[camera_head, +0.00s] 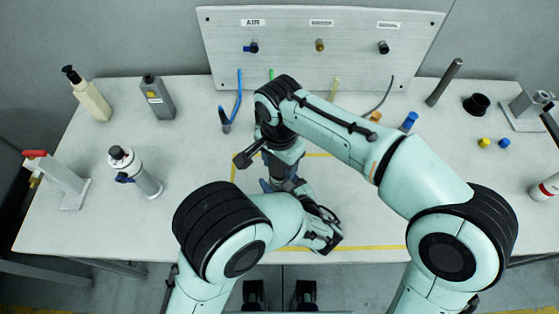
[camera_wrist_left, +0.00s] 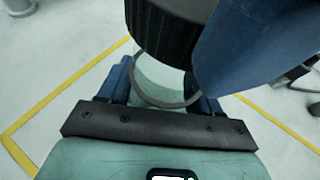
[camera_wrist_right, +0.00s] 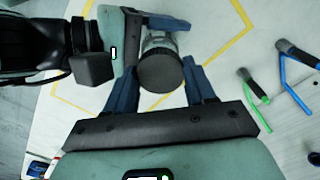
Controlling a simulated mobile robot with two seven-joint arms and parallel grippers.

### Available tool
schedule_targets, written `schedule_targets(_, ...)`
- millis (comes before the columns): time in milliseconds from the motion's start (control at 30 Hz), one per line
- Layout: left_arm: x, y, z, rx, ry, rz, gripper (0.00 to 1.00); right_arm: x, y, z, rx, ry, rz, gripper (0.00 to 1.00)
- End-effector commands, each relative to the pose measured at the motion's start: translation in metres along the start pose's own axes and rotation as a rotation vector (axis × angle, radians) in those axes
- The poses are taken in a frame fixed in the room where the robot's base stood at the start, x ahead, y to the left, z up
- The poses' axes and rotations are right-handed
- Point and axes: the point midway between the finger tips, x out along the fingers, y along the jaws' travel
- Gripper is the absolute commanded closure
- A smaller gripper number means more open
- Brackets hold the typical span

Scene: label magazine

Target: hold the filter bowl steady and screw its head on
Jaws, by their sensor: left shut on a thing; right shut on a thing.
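The filter bowl (camera_wrist_left: 160,88) is a clear, greenish cylinder standing in the left wrist view, largely covered by the head above it. My left gripper (camera_wrist_left: 165,92) is shut on the bowl with blue fingers on either side of it. The filter head (camera_wrist_left: 168,30) is a dark ribbed cap directly over the bowl. It also shows end-on in the right wrist view (camera_wrist_right: 160,72). My right gripper (camera_head: 283,172) points down and is shut on the head. My arms hide most of both parts in the head view, and I cannot tell how far the thread is engaged.
A yellow outline (camera_head: 380,248) marks the table area around the grippers. A back panel (camera_head: 285,65) carries labels and fittings. Bottles (camera_head: 90,97), a spray can (camera_head: 135,172) and a red-topped stand (camera_head: 65,180) are at left. A black ring (camera_head: 477,104) and small caps (camera_head: 484,142) are at right.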

Motion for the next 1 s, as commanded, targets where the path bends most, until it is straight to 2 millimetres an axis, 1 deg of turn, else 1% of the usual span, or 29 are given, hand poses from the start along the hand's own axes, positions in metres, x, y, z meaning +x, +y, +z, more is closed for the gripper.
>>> schedule_targets(233,0.000,0.000,0.000,0.000,0.000,0.000,0.91,0.001,0.000,0.000,0.000,0.000,0.000,0.73)
schedule_targets(567,0.000,0.000,0.000,0.000,0.000,0.000,0.91,0.018,0.000,0.000,0.001,-0.001,0.000,0.73)
schedule_targets(1000,0.000,0.000,0.000,0.000,0.000,0.000,0.91,0.017,0.000,0.000,0.000,0.000,-0.001,0.73)
